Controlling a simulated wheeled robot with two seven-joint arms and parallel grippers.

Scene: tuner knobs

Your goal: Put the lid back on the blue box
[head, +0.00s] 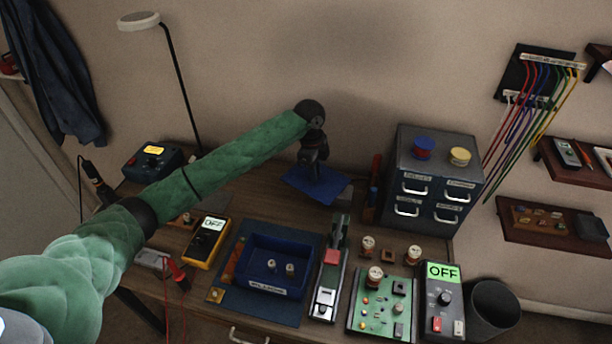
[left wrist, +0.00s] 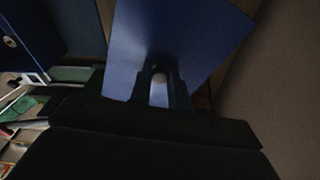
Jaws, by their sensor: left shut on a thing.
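The blue box (head: 247,287) stands open on a dark blue mat on the desk, with two small pale knobs (head: 271,265) inside it. My left gripper (head: 314,163) is behind the box, near the wall, and points down. It is shut on the blue lid (head: 310,188), a flat square plate. The left wrist view shows the lid (left wrist: 185,35) beyond the fingertips (left wrist: 159,85), with a pale round grip between them. The lid is apart from the box, and whether it touches the desk is unclear. My right gripper is out of view.
A grey drawer cabinet (head: 397,165) stands right of the lid. A yellow meter (head: 206,241) is left of the box. A slim grey device with a red block (head: 329,270) and a green circuit board (head: 383,308) are to its right. A lamp (head: 181,85) stands behind my left arm.

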